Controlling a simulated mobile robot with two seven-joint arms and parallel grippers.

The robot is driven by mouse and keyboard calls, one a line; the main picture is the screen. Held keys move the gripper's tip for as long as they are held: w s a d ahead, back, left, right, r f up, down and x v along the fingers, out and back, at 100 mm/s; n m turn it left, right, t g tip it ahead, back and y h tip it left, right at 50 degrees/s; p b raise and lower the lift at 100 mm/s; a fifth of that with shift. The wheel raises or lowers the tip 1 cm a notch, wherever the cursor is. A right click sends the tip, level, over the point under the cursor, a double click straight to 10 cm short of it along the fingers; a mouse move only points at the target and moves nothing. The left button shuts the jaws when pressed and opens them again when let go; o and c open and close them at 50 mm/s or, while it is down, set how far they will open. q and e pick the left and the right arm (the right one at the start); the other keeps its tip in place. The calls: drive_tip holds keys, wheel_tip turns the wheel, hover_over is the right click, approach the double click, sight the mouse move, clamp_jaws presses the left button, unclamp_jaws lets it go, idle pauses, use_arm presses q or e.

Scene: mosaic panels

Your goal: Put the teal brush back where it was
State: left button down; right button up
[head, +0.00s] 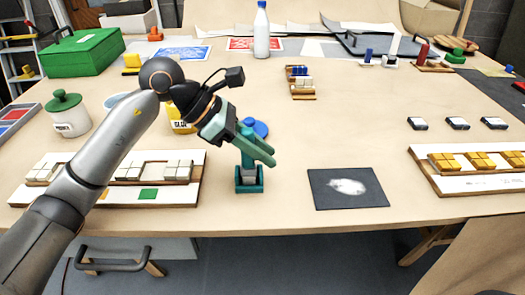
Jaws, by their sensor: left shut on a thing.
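The teal brush (246,150) stands upright near the table's front edge, with its lower end in or just over a small teal holder (250,188). A grey part shows low down; I cannot tell if the brush rests on the holder's bottom. My left gripper (258,150) comes in from the upper left and is shut on the brush's upper part. Its greenish fingers hide some of the handle. My right gripper is not in view.
A white panel with pale tiles (195,197) lies left of the holder. A dark mat with white powder (346,188) lies to the right. A blue round thing (261,129) and a glue jar (178,125) stand behind. Bare table lies between the holder and mat.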

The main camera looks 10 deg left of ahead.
use_arm(q)
drive_tip(key=shift+f, duration=0.15)
drive_tip(key=shift+f, duration=0.15)
drive_tip(key=c, duration=0.7)
unclamp_jaws()
drive_tip(key=shift+r, duration=0.3)
drive_tip(key=v, duration=1.2)
drive_tip(key=shift+p, duration=0.3)
